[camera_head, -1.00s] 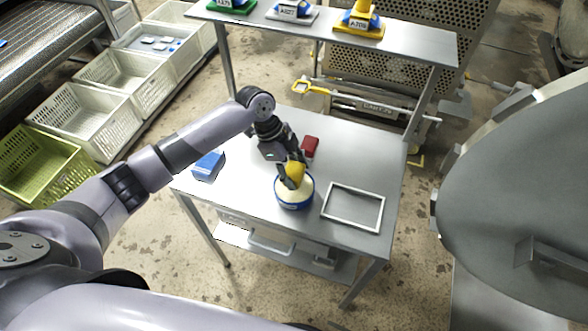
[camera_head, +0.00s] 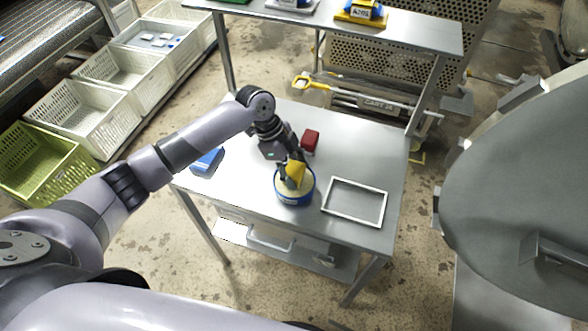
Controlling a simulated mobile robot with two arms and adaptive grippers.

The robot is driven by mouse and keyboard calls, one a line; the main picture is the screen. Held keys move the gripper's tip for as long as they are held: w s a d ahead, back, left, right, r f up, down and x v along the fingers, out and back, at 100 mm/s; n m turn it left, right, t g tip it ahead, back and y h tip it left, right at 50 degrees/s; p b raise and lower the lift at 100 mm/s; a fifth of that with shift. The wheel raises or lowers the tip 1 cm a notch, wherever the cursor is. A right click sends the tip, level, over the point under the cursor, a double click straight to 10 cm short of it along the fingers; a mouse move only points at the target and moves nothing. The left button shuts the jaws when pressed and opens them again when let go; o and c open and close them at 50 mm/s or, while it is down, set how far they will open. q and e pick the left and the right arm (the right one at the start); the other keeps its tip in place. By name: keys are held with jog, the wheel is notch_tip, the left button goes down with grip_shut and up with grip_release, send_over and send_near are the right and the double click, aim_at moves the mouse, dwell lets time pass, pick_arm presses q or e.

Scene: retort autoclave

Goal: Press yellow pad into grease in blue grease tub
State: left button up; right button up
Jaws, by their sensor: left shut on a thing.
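My left gripper (camera_head: 287,174) is over the tub, pointing down, shut on the yellow pad (camera_head: 295,172). The pad is tilted and its lower end is at the grease in the tub. How deep it sits in the grease I cannot tell. The gripper's fingers partly hide the pad and the tub's far rim. My right gripper is not in view.
An empty metal frame (camera_head: 354,221) lies to the right. A shelf (camera_head: 420,33) spans the table's back. A large grey round door (camera_head: 520,190) is at right.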

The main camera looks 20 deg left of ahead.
aim_at(294, 169)
pick_arm(q)
jog(key=shift+f, duration=0.2)
jog(key=shift+f, duration=0.3)
dwell(0.3)
dwell(0.5)
jog(key=shift+s, duration=0.1)
dwell(0.8)
notch_tip(294, 169, up, 7)
jog(key=p, duration=0.6)
jog(key=shift+p, duration=0.35)
jog(key=shift+r, duration=0.1)
dwell(0.5)
